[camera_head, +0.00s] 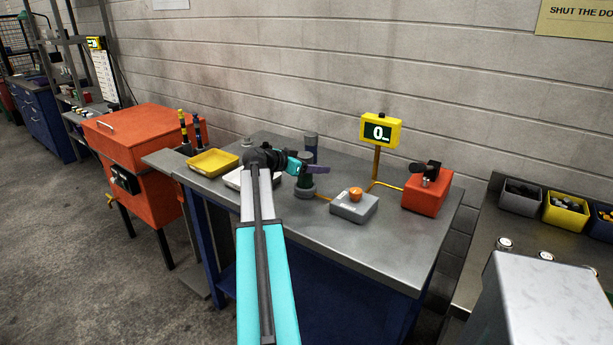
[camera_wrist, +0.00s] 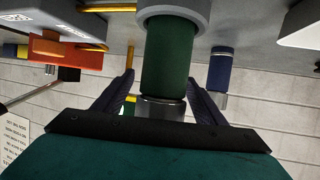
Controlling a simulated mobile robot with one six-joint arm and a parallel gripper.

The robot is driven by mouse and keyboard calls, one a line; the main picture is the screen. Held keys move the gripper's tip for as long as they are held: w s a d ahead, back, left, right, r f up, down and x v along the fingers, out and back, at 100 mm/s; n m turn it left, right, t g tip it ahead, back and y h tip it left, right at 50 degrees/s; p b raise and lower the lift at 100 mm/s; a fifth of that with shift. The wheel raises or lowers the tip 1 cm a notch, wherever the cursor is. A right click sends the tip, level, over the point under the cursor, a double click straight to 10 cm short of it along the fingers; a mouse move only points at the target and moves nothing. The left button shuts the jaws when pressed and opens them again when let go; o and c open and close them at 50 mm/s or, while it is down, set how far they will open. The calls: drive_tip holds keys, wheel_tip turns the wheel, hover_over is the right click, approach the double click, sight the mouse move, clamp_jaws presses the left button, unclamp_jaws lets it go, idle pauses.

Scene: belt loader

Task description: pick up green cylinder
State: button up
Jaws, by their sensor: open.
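The green cylinder (camera_head: 305,178) stands upright on a round grey base (camera_head: 305,192) on the grey workbench. It has a grey cap, and my gripper partly hides it in the head view. In the wrist view, which appears upside down, the green cylinder (camera_wrist: 168,62) is near the middle, with its grey cap (camera_wrist: 161,108) toward my palm. My gripper (camera_wrist: 165,88) is open, with one dark finger on each side of the cylinder and visible gaps. In the head view my gripper (camera_head: 314,169) is at the cylinder's upper part.
A dark blue cylinder (camera_wrist: 222,68) with a grey end stands close by. A yellow tray (camera_head: 213,162) and a white tray (camera_head: 236,181) are at left. A grey box with an orange button (camera_head: 355,193), a display (camera_head: 380,131) and a red device (camera_head: 426,198) are at right. The bench front is clear.

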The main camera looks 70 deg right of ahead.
sight(308, 155)
drive_tip(key=shift+c, duration=0.5)
clamp_jaws()
drive_tip(key=shift+r, duration=0.15)
drive_tip(key=shift+r+b, duration=0.5)
drive_tip(key=shift+r, duration=1.1)
drive_tip(key=w+a+r+b, duration=0.1)
drive_tip(key=a+b, duration=0.1)
drive_tip(key=a, duration=1.4)
drive_tip(key=shift+w+r+b, duration=0.15)
drive_tip(key=shift+r+b, duration=0.15)
